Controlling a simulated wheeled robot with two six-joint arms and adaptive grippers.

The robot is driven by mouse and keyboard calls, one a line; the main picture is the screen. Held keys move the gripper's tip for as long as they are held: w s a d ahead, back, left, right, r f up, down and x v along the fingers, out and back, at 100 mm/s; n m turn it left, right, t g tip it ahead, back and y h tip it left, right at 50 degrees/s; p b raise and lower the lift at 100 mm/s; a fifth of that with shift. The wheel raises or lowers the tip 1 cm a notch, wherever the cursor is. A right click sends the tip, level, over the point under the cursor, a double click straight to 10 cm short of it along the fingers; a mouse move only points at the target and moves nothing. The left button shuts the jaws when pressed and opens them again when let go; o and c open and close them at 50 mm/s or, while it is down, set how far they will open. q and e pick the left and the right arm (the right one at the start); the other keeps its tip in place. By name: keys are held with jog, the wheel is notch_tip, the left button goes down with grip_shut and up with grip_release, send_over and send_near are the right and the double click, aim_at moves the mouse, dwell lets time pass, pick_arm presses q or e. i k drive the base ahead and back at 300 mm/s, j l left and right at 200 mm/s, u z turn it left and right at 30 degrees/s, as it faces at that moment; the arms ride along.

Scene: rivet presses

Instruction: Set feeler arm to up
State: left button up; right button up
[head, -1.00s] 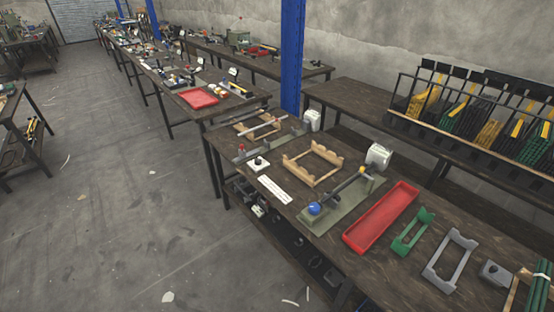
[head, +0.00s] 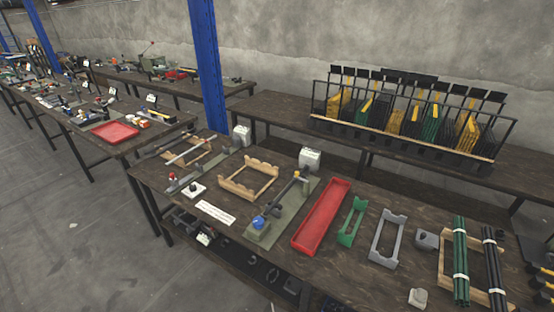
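A grey-green base plate (head: 303,193) on the near table carries a long bar device with a blue ball knob (head: 258,223) at its near end. Its bar (head: 283,198) runs back toward a pale box (head: 310,159), with a yellow part near the far end. A second, similar device with a red knob (head: 172,177) lies farther left on the same table. No label shows which part is the feeler arm, and its setting is too small to tell. Neither of my grippers is in view.
Right of the blue-knob device are a red tray (head: 322,214), a green bracket (head: 351,222), a grey bracket (head: 386,237) and bundled dark green rods (head: 460,262). A wooden frame (head: 248,180) stands on its left. A blue post (head: 209,70) rises behind. Floor on the left is clear.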

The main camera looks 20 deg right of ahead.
aim_at(297, 172)
jog(key=z, duration=0.65)
jog(key=i+j+z, duration=0.1)
jog(key=j+z, duration=0.25)
jog(key=j, duration=0.15)
jog(key=j+z, duration=0.4)
jog(key=j, duration=0.15)
jog(key=j+z, duration=0.35)
jog(key=j, duration=0.25)
